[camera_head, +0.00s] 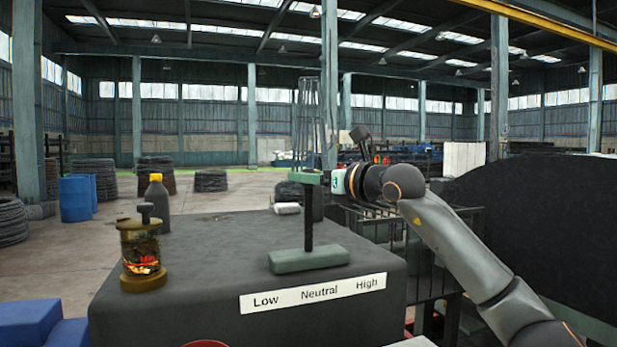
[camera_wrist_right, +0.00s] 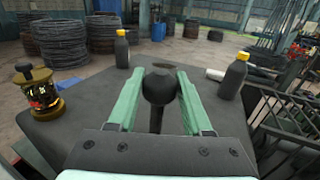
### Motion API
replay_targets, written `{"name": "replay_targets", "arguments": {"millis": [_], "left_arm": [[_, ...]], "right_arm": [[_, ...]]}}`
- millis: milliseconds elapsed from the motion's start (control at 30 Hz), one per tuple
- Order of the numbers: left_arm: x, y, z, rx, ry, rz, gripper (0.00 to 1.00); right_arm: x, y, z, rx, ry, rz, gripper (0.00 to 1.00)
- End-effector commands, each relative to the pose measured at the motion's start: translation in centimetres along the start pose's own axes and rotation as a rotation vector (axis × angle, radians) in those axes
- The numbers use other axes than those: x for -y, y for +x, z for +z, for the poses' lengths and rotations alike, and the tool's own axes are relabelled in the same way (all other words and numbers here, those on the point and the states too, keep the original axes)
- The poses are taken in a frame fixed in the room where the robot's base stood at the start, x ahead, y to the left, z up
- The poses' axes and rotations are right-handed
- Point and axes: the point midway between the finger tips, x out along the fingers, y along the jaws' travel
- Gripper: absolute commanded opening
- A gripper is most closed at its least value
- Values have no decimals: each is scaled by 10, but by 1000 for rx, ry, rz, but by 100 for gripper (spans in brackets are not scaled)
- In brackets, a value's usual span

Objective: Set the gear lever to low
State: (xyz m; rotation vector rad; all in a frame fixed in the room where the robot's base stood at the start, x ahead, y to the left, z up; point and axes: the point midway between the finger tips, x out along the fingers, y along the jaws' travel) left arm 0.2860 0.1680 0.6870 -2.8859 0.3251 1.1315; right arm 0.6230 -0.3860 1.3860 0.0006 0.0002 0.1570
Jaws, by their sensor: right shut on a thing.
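The gear lever (camera_head: 309,232) is a dark rod that stands about upright from a grey-green base (camera_head: 290,261) on a dark block. A white strip (camera_head: 300,297) on the block's front reads Low, Neutral, High from left to right. The rod stands roughly above Neutral. My right gripper (camera_head: 306,178) is shut on the top of the lever. In the right wrist view the lever's round black knob (camera_wrist_right: 160,86) sits between the green fingers. The fingers hide the knob in the head view. My left gripper is not in view.
A brass and glass lantern-like device (camera_head: 141,250) stands at the block's left front. A dark bottle with a yellow cap (camera_head: 156,194) is behind it. Another bottle (camera_wrist_right: 233,76) and a white roll (camera_head: 287,208) are near the far edge. Railings (camera_head: 440,262) stand at the right.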

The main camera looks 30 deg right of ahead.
Motion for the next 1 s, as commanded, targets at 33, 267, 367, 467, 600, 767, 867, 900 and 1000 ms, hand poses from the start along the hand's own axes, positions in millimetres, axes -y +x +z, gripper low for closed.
{"name": "replay_targets", "arguments": {"millis": [33,267,367,467,600,767,867,900,1000], "left_arm": [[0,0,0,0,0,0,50],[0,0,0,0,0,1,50],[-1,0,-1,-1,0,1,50],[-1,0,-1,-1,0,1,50],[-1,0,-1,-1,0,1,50],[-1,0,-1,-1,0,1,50],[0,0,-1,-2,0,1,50],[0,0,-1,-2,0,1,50],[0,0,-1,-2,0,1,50]], "right_arm": [[0,0,0,0,0,0,35],[0,0,0,0,0,0,9],[0,0,0,0,0,0,0],[0,0,0,-1,0,-1,0],[0,0,0,-1,0,-1,0],[0,0,0,-1,0,-1,0],[0,0,0,-1,0,-1,0],[0,0,0,-1,0,-1,0],[0,0,0,-1,0,-1,0]]}}
